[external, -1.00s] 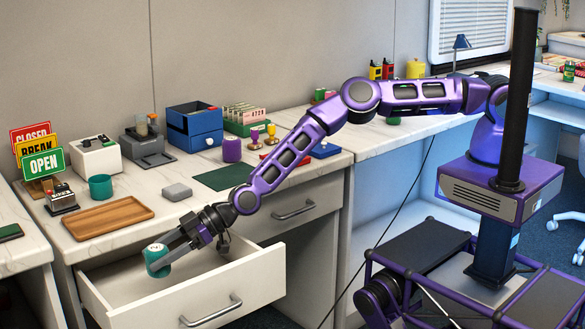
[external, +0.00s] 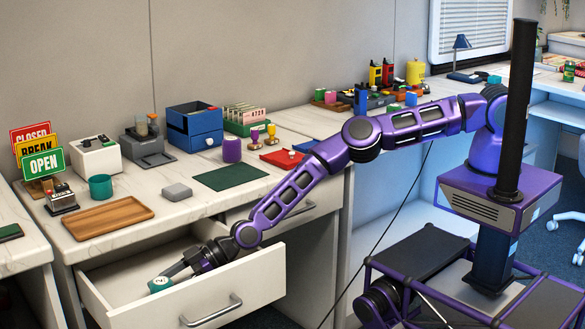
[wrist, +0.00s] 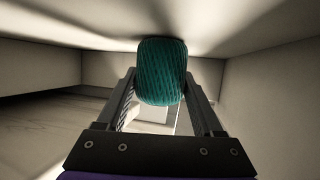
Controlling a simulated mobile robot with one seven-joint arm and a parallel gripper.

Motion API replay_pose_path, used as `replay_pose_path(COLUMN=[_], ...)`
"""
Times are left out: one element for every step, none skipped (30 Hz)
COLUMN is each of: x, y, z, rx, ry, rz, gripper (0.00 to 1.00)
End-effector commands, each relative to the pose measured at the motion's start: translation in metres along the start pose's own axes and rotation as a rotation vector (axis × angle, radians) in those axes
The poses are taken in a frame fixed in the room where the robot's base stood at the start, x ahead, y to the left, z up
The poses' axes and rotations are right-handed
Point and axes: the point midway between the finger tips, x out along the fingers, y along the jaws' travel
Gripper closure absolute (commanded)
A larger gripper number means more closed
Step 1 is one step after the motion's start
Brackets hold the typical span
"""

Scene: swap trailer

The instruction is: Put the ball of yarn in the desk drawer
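The ball of yarn is a teal ribbed cylinder with a pale end (external: 159,284). My gripper (external: 172,276) reaches down into the drawer from the right. In the wrist view the yarn (wrist: 162,72) sits between the ends of my two fingers, with the fingers on either side and seemingly touching it. The drawer walls and floor surround it there. Whether the yarn touches the drawer floor is hard to tell.
The drawer's front panel stands in front of my gripper. A second drawer to the right is shut.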

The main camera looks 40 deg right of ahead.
Motion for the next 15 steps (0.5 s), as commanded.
replay_pose_path(x=[0.0000,0.0000,0.0000,0.0000,0.0000,-0.0001,-0.0001,-0.0001,-0.0001,-0.0001,-0.0001,-0.0001,-0.0002,-0.0003,-0.0008], y=[-0.0001,-0.0001,-0.0001,-0.0002,-0.0001,-0.0002,-0.0001,-0.0002,-0.0002,-0.0002,-0.0001,-0.0002,-0.0002,-0.0001,-0.0001], z=[-0.0003,-0.0003,-0.0003,-0.0002,-0.0002,-0.0002,-0.0002,-0.0002,-0.0002,-0.0002,-0.0002,-0.0002,-0.0004,-0.0009,-0.0020], rx=[0.000,0.000,0.000,0.000,0.000,0.000,0.000,0.000,0.000,0.000,0.000,0.000,0.000,0.000,-0.001], ry=[0.000,0.000,0.000,0.000,0.000,0.000,0.000,0.000,0.000,0.000,0.000,0.000,0.000,0.000,0.000], rz=[0.000,0.000,0.000,0.000,0.000,0.000,0.000,0.000,0.000,0.000,0.000,0.000,0.000,0.000,0.000], gripper=[0.25,0.19,0.12,0.07,0.02,0.02,0.02,0.02,0.02,0.02,0.02,0.02,0.02,0.02,0.02])
